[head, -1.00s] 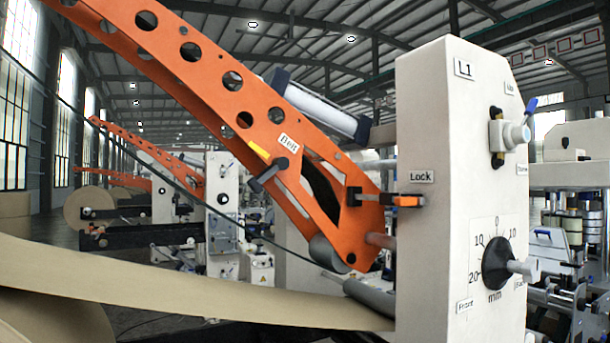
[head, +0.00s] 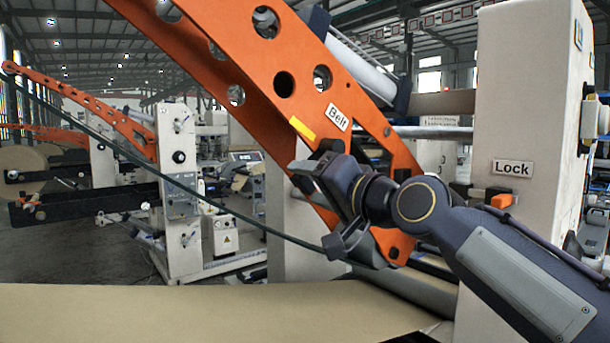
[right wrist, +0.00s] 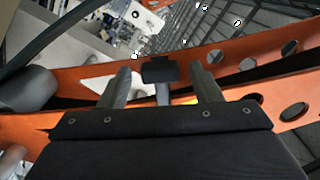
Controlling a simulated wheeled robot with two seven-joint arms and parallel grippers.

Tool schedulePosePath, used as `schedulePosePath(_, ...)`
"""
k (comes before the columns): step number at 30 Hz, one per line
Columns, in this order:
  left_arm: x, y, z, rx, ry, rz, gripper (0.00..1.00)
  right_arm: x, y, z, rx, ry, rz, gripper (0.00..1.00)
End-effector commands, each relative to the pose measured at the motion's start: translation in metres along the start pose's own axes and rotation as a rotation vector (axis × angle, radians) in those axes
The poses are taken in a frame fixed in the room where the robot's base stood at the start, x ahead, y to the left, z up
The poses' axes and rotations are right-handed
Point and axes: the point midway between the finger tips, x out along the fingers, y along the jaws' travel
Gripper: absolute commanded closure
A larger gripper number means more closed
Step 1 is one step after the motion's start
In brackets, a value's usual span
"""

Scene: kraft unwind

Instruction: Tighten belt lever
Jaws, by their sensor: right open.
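The belt lever is a black handle on the orange arm (head: 285,85), just below the "Belt" label (head: 338,117) and yellow mark. In the head view my right gripper (head: 325,200) is in front of it and hides much of it. In the right wrist view the belt lever (right wrist: 159,71) has a black T-shaped end on a grey stem. It lies between the two separated fingers of my right gripper (right wrist: 161,80), with a visible gap on each side. The right gripper is open. My left gripper is not in view.
A white machine post (head: 520,90) with a "Lock" label (head: 512,168) and an orange-and-black latch (head: 497,200) stands at the right, behind my right arm. A brown paper web (head: 180,315) spans the front.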

Motion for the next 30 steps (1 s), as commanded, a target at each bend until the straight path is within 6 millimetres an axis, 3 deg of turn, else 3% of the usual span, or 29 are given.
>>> schedulePosePath(5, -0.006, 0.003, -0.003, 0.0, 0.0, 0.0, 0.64, 0.017, 0.0, -0.001, 0.0, 0.0, 0.001, 0.42)
schedulePosePath(14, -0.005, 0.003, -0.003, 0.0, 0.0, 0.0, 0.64, 0.019, 0.0, 0.0, 0.0, 0.001, 0.0, 0.42)
schedulePosePath(27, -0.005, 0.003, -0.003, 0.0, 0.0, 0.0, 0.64, 0.019, 0.0, 0.0, -0.001, 0.0, 0.0, 0.98)
schedulePosePath(30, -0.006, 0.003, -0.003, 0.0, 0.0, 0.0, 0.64, 0.019, 0.0, 0.0, 0.0, 0.0, 0.0, 1.0)
